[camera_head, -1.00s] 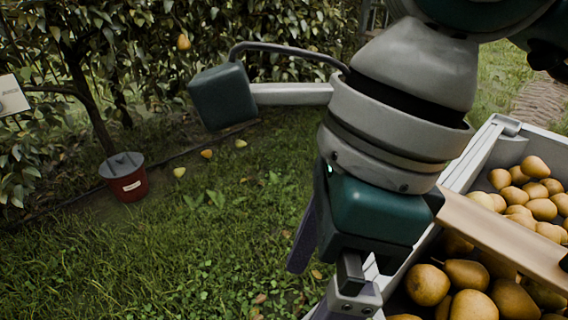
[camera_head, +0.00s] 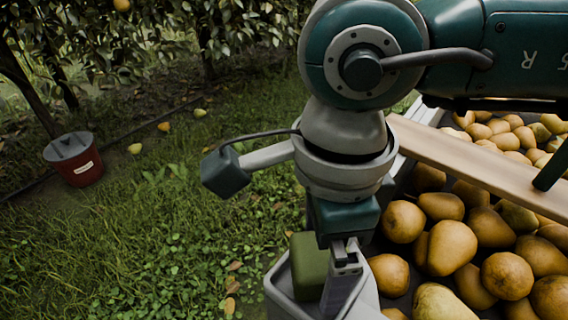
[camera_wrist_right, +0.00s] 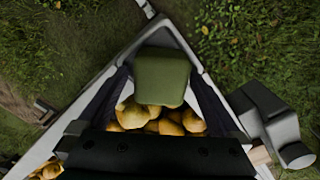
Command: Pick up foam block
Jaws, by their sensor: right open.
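The foam block (camera_head: 309,265) is an olive-green block at the near left corner of the grey crate (camera_head: 277,290). In the right wrist view the block (camera_wrist_right: 162,75) sits inside the crate's corner, beside yellow-brown pears. What it rests on is hidden. My right gripper (camera_head: 328,282) points down over this corner, open and empty. In the right wrist view its two dark fingers (camera_wrist_right: 160,82) are spread, one on each side of the block. I cannot tell whether they touch it. My left gripper is not in view.
Many pears (camera_head: 452,247) fill the crate to the right. A wooden board (camera_head: 470,165) crosses above them. A red bucket (camera_head: 75,160) stands on the grass at the left. A few fallen pears (camera_head: 134,148) lie near it. Leafy trees line the back.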

